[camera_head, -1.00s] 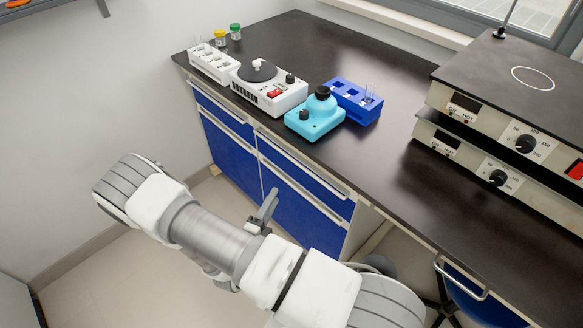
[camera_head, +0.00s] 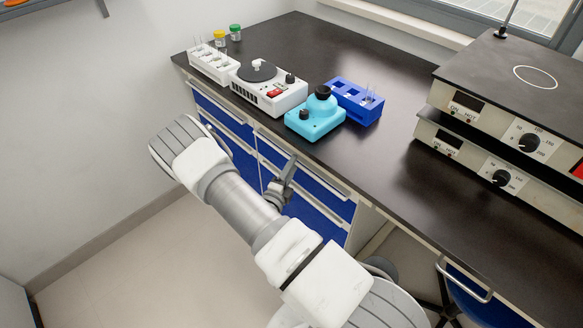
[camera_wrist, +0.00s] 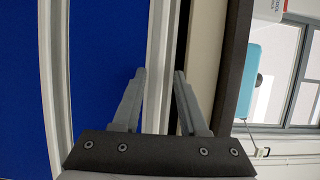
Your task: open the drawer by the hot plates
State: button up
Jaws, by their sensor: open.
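Two stacked hot plates (camera_head: 515,85) stand on the black bench at the right of the head view. Under the bench, left of them, is a cabinet with blue fronts and pale rail handles. Its right column has an upper drawer (camera_head: 322,190), which looks shut. My gripper (camera_head: 290,163) is at this drawer's front, partly hiding it. In the wrist view my open gripper (camera_wrist: 160,72) has its two fingers around a pale rail (camera_wrist: 158,40) beside the blue front (camera_wrist: 100,75). I cannot tell whether they touch the rail.
The bench top (camera_head: 385,150) overhangs the drawers. A turquoise device (camera_head: 316,122), a blue rack (camera_head: 354,103) and a white stirrer (camera_head: 268,92) stand near its edge. A blue item with a metal bar (camera_head: 462,280) is under the bench at right. The floor (camera_head: 130,255) at left is clear.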

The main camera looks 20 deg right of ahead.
grip_shut()
dwell(1.4)
